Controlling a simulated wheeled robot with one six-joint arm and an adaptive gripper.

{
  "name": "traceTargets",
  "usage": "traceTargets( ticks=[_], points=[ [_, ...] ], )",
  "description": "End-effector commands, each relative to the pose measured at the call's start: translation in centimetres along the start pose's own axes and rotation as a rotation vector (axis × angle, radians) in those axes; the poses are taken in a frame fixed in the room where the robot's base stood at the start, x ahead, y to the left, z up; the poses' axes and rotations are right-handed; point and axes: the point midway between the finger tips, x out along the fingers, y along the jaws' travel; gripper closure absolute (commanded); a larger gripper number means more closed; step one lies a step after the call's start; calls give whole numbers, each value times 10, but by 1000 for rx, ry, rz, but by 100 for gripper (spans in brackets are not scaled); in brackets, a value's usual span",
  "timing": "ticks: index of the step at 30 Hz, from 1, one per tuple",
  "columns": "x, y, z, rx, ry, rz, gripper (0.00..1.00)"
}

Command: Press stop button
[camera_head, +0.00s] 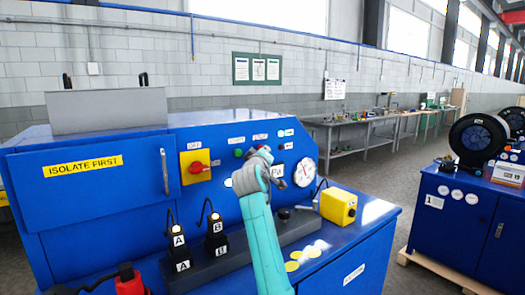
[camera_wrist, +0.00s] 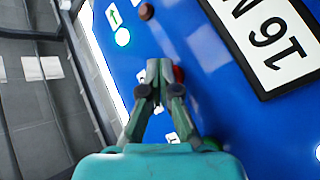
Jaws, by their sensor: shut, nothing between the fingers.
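The blue machine's panel carries a "START" label and a "STOP" label side by side. A green button (camera_head: 239,153) sits under the "START" label. In the head view my gripper (camera_head: 263,152) is in front of the spot below the "STOP" label and hides the button there. In the wrist view a red button (camera_wrist: 179,74) shows right beside my fingertips (camera_wrist: 159,66), partly covered by the right finger. My gripper is shut and empty. I cannot tell whether the fingertips touch the button.
A red rotary switch (camera_head: 198,168) on a yellow plate is left of the buttons. A round gauge (camera_head: 305,172) and small lamps (camera_head: 283,133) are to the right. A yellow box (camera_head: 338,206) and black labelled connectors (camera_head: 215,238) stand on the ledge below.

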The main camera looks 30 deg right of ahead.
Motion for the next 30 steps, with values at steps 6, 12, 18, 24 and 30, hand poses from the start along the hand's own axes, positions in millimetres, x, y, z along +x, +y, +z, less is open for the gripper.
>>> traceTargets(
  ticks=[6,12,18,24,30],
  points=[
    [1,-1,-1,0,1,0,100],
    [1,-1,-1,0,1,0,100],
    [-2,1,1,1,1,0,100],
    [-9,6,7,0,0,1,100],
    [-12,8,9,0,0,0,100]
  ],
)
